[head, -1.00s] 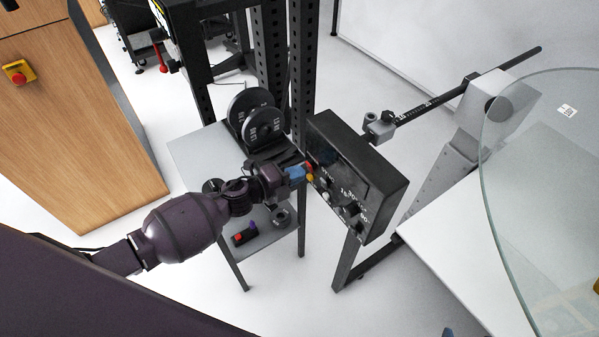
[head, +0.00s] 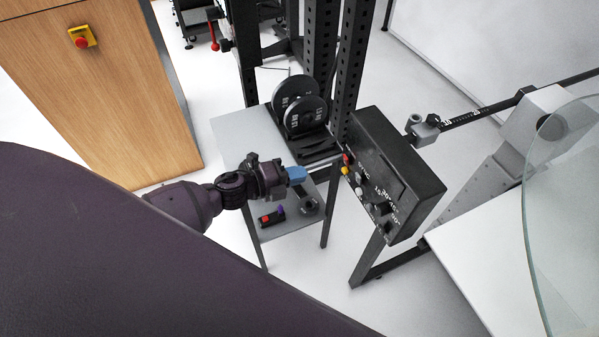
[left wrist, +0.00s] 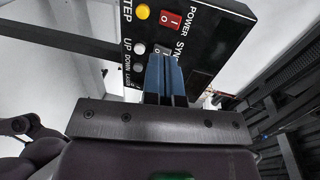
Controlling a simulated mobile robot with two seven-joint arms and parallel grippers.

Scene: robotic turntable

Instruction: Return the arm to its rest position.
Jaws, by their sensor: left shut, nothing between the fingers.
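My left arm comes in from the left in the head view. Its gripper (head: 298,176) has blue fingers that are closed together with nothing between them. The gripper is apart from the black control box (head: 400,175), to the left of its button face. My right gripper does not show.
A grey side table (head: 240,135) holds black weight plates (head: 303,113) beside a black perforated upright (head: 318,60). A glass disc (head: 560,200) stands above a white table (head: 470,270) at right. A wooden cabinet (head: 110,100) with an emergency stop (head: 82,38) is at left.

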